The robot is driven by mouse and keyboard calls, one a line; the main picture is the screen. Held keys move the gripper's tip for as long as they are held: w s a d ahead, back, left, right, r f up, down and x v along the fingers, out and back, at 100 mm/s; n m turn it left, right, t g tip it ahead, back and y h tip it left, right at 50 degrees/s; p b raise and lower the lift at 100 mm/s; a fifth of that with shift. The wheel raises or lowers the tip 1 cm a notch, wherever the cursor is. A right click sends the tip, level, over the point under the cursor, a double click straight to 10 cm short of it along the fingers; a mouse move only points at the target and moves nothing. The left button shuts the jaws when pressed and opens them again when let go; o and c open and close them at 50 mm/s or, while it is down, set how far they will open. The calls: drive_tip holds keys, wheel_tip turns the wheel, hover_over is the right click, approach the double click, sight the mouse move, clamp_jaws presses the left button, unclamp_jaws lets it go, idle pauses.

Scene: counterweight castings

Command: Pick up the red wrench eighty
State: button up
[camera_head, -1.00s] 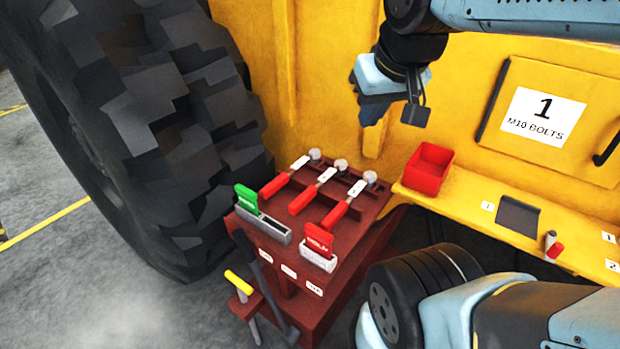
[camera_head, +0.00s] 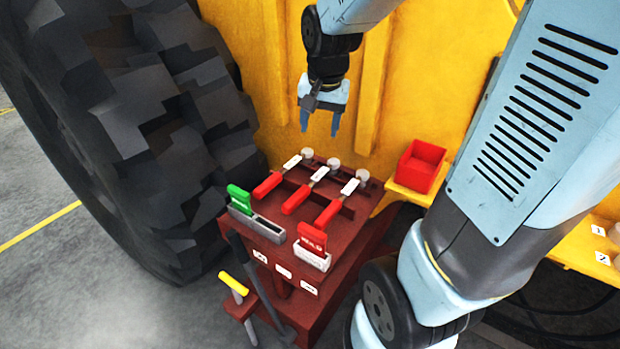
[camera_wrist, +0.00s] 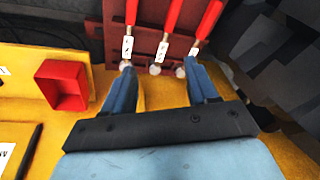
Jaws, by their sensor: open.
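Three red-handled wrenches with white labels lie side by side on a dark red stand: a left wrench (camera_head: 277,177), a middle wrench (camera_head: 305,190) and a right wrench (camera_head: 337,203). Their labels are too small to read, so I cannot tell which is eighty. In the wrist view the order is reversed, with the right wrench (camera_wrist: 132,14) at left, the middle wrench (camera_wrist: 172,16) and the left wrench (camera_wrist: 208,20) at right. My gripper (camera_head: 320,130) is open and empty, fingers pointing down, above the wrenches' round heads and apart from them.
Green-tagged (camera_head: 240,197) and red-tagged (camera_head: 312,238) holders stand at the stand's front. A yellow-handled hammer (camera_head: 233,283) and a dark bar hang in front. A red bin (camera_head: 420,166) sits on the yellow ledge at right. A large tyre (camera_head: 130,130) stands close at left.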

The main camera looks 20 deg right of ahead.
drive_tip(key=w+a+f+m+g, duration=0.1)
drive_tip(key=w+f+m, duration=0.1)
drive_tip(key=w+f, duration=0.45)
drive_tip(key=m+g, duration=0.2)
drive_tip(key=m, duration=0.1)
approach(300, 192)
wheel_tip(300, 192, down, 8)
drive_tip(key=shift+s+f, duration=0.1)
drive_tip(key=shift+s, duration=0.05)
drive_tip(key=shift+d+f, duration=0.2)
drive_tip(key=shift+f, duration=2.65)
clamp_jaws()
